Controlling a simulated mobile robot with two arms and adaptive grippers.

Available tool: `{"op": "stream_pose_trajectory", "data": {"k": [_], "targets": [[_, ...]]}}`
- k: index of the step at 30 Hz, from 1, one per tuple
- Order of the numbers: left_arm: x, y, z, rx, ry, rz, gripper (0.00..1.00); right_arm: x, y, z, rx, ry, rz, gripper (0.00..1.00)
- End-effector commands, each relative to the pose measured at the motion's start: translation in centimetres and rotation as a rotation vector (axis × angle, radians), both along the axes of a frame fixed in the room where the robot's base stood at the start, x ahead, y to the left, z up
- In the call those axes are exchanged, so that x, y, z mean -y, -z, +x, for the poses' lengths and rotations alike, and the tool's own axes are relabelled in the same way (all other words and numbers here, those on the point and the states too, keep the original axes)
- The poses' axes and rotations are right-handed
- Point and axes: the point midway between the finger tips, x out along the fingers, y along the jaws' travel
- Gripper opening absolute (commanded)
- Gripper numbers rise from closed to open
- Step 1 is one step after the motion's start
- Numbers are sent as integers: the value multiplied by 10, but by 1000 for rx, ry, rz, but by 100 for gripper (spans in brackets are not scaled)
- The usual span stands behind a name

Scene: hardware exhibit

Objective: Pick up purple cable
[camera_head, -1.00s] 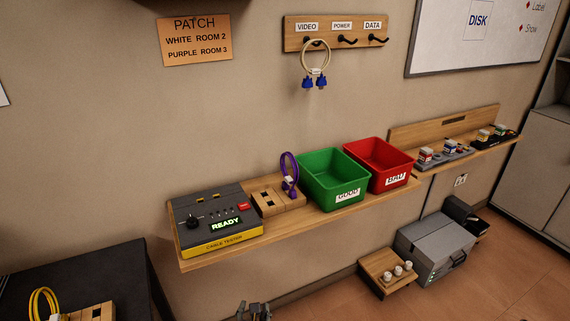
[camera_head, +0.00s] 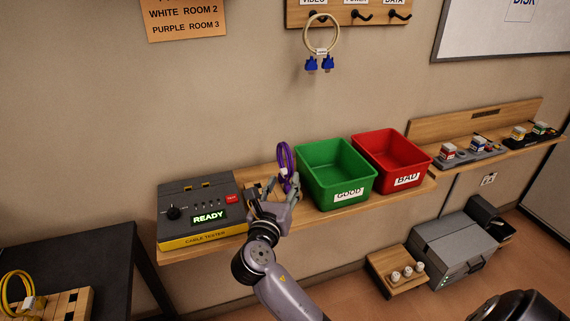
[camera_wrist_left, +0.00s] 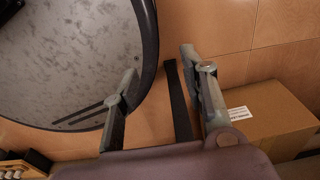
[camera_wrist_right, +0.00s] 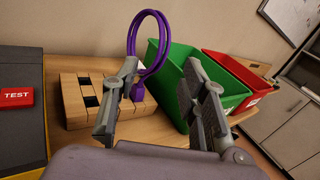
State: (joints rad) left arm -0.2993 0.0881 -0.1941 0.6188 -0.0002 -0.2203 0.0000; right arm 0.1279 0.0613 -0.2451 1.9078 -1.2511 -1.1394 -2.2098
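The purple cable (camera_head: 286,162) stands as an upright loop at the wooden block (camera_head: 254,191) on the wall shelf. In the right wrist view the purple cable (camera_wrist_right: 147,42) rises from its plug, which sits at the right side of the block (camera_wrist_right: 74,103). My right gripper (camera_head: 272,186) is at the block, in front of the cable. Its fingers (camera_wrist_right: 158,88) are spread, and the loop shows beyond the gap, nearer the left finger. I cannot tell whether a finger touches it. My left gripper (camera_wrist_left: 160,78) is open and empty above the floor.
The cable tester (camera_head: 200,215), reading READY, stands left of the block. The green GOOD bin (camera_head: 350,195) is close on the right, with the red BAD bin (camera_head: 405,181) beyond it. A dark table (camera_head: 95,250) with a yellow cable (camera_head: 14,291) is at left.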

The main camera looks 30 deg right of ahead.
Motion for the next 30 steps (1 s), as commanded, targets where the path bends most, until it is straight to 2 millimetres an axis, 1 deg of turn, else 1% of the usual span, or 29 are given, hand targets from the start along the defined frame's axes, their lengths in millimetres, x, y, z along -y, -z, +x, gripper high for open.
{"op": "stream_pose_trajectory", "data": {"k": [1,3,10,15,18,21,27,28,30], "targets": [[1,-2,0,0,0,-1,40,6,-2,6,0,1,-2,40],[3,-3,0,-1,1,-4,40,13,-1,12,1,0,0,40],[12,-6,-1,-1,4,-14,40,24,-1,23,1,-1,1,40],[13,-14,-1,-1,5,-15,40,42,-3,41,0,0,0,40],[13,-14,-1,-1,5,-15,40,51,-2,50,0,0,0,40],[12,-15,-1,-1,4,-15,40,55,-1,54,1,-2,1,40],[10,-15,0,0,4,-12,40,56,0,55,1,-2,2,40],[10,-15,0,0,4,-12,40,56,0,55,1,-2,2,39],[9,-15,0,0,3,-10,40,56,0,54,1,-2,2,34]]}}
